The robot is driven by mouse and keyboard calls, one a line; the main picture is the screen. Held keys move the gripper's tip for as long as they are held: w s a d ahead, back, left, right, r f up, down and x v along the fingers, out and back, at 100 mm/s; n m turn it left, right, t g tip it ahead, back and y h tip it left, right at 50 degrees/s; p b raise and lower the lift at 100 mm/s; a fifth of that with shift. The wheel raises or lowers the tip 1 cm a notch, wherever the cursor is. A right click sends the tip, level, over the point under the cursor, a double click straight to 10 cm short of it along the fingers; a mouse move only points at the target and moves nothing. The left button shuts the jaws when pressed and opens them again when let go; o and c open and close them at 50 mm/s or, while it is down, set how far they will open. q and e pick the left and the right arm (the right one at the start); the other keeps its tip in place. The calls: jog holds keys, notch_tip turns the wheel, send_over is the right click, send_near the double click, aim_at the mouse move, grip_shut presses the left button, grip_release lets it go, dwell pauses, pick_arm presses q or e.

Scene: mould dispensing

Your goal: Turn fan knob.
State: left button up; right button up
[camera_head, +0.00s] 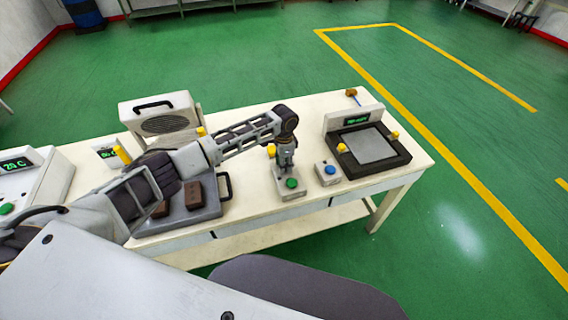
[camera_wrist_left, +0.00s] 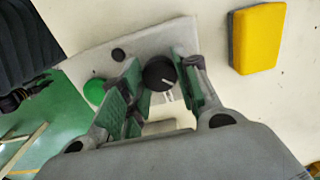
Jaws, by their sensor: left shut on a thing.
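The fan knob (camera_wrist_left: 158,75) is a round black knob with a white pointer line. It sits on a pale control box (camera_head: 290,195) that also has a green button (camera_wrist_left: 95,91) and a small black button (camera_wrist_left: 118,55). My left gripper (camera_head: 286,160) reaches down over this box from the left, and in the left wrist view its two green-padded fingers are shut around the knob, one on each side. In the head view the knob is hidden by the gripper. My right gripper is not in view.
A yellow and grey block (camera_wrist_left: 258,38) lies near the control box. A small box with a blue button (camera_head: 329,172) and a black-framed heating plate (camera_head: 372,148) stand to the right. A grey tray (camera_head: 205,213) with brown moulds and a white fan unit (camera_head: 163,110) stand left.

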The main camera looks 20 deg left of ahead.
pick_arm(q)
jog(key=o, duration=1.1)
jog(key=shift+c, duration=0.2)
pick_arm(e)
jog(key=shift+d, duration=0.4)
pick_arm(q)
jog(key=shift+r, duration=0.15)
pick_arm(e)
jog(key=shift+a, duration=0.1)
pick_arm(q)
jog(key=shift+r, duration=0.6)
notch_tip(320, 180, up, 10)
jog(key=shift+r, duration=0.25)
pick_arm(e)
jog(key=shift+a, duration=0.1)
